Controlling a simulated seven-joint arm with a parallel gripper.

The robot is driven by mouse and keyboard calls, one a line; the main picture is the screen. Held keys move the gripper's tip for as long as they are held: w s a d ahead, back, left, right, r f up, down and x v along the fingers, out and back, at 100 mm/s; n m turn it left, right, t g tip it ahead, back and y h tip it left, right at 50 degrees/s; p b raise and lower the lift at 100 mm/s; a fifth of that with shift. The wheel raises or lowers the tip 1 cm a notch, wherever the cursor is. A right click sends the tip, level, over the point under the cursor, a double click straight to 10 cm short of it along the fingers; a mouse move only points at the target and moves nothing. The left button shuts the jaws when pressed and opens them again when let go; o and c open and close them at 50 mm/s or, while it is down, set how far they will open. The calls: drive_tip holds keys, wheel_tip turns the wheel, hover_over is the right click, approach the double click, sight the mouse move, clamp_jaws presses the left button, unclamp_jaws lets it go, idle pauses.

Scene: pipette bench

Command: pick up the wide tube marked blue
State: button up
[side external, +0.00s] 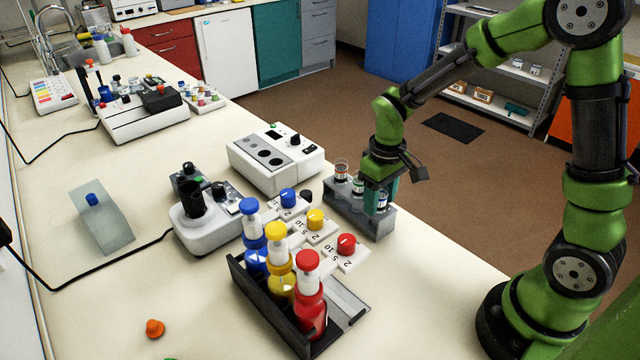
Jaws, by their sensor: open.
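A grey rack (380,226) near the right edge of the bench holds a row of small wide tubes. The front tube (382,201) seems to have a blue band. Behind it stand a tube with a green mark (358,186) and a tube with an orange mark (341,170). My gripper (378,186) is low over the front end of the rack, open, with its teal finger parts beside the front tube. The arm and fingers hide part of the rack, and I cannot tell whether a finger touches a tube.
Left of the rack are white switch blocks with blue, yellow and red knobs (346,244). A black tray (262,304) holds blue, yellow and red bottles in front. A white instrument (274,162) stands behind the rack. The bench's right edge is close; its front left is mostly clear.

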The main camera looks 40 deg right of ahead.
drive_tip(key=c, duration=0.9)
wheel_tip(320, 180, up, 8)
drive_tip(key=shift+f, duration=0.25)
idle(0.4)
